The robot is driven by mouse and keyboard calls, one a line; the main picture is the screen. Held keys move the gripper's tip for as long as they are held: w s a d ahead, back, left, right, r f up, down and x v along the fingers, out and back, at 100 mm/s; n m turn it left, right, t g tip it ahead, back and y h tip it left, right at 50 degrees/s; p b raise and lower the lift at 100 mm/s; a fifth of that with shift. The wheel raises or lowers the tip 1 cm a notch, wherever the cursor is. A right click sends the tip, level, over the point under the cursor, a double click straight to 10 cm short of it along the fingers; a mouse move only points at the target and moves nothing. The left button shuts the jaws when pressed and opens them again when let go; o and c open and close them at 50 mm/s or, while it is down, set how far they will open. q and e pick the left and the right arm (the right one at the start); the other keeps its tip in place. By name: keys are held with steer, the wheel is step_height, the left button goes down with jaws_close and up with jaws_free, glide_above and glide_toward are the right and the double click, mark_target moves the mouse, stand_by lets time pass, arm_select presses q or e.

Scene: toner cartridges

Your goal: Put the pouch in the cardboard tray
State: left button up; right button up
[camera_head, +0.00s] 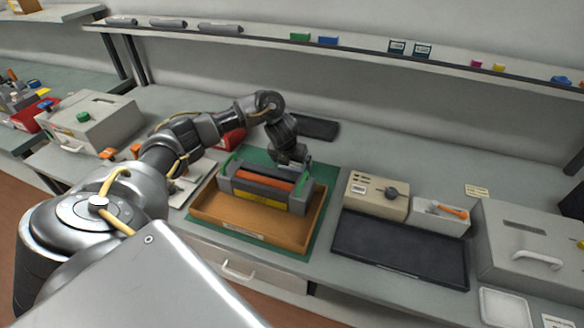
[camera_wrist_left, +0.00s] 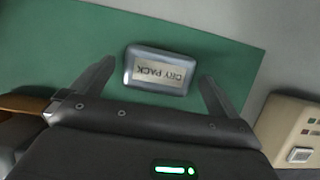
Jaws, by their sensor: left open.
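The pouch (camera_wrist_left: 157,72) is a small silver packet with a cream label, lying on the green mat in the left wrist view. My left gripper (camera_wrist_left: 157,71) is open, with one finger on each side of the pouch and gaps between. In the head view my left gripper (camera_head: 296,162) is over the far part of the mat, behind the cardboard tray, and the pouch cannot be made out clearly. The brown cardboard tray (camera_head: 235,213) stands on the mat and holds a grey and orange toner cartridge (camera_head: 266,186). My right gripper is not in view.
A long shelf (camera_head: 350,54) runs along the back wall.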

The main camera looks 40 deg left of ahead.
arm_select(q)
steer(key=shift+w+a+f, duration=0.1)
steer(key=shift+f, duration=0.25)
steer(key=c, duration=1)
steer(key=shift+r, duration=0.1)
